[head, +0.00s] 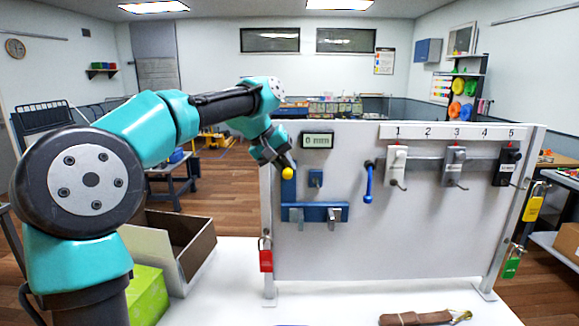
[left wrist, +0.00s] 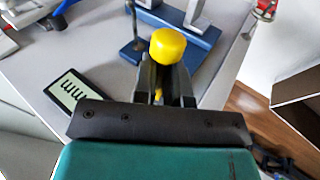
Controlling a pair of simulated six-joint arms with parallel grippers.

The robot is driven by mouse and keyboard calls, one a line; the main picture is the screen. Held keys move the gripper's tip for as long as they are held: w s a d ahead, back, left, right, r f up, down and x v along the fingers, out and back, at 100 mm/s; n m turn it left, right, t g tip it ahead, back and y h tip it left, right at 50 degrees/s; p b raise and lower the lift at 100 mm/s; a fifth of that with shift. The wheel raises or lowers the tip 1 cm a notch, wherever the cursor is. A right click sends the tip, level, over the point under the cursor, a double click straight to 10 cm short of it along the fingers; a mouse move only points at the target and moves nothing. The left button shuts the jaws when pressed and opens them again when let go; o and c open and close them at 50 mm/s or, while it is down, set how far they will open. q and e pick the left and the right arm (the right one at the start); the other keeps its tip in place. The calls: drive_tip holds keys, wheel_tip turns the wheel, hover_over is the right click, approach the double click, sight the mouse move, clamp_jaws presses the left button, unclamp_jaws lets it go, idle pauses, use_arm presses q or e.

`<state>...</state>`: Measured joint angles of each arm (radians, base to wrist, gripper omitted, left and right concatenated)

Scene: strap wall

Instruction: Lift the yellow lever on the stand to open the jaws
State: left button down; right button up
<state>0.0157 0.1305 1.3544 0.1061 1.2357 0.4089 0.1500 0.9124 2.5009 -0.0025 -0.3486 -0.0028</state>
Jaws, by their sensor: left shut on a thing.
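The yellow lever (head: 287,173) shows as a round yellow knob at the left end of the white panel in the head view. My left gripper (head: 279,163) reaches it from above and is shut on it. In the left wrist view the yellow lever's knob (left wrist: 167,46) sits at the tips of my left gripper (left wrist: 163,75). The blue stand (head: 316,212) is fixed to the panel, with two grey metal jaws (head: 334,217) along its lower bar. The lever's shaft is mostly hidden by the fingers. My right gripper is not in view.
The display (head: 317,140) above the stand reads 0 mm. A blue handle (head: 369,182) hangs right of the stand. A red padlock (head: 265,256) hangs at the panel's left edge. A brown strap (head: 415,318) lies on the white table.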

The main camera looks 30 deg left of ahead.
use_arm(q)
drive_tip(key=shift+s+d+f, duration=0.1)
drive_tip(key=shift+d+f, duration=0.05)
drive_tip(key=c, duration=1.2)
unclamp_jaws()
drive_tip(key=shift+r, duration=0.25)
drive_tip(key=v, duration=1.7)
drive_tip(key=shift+a, duration=0.2)
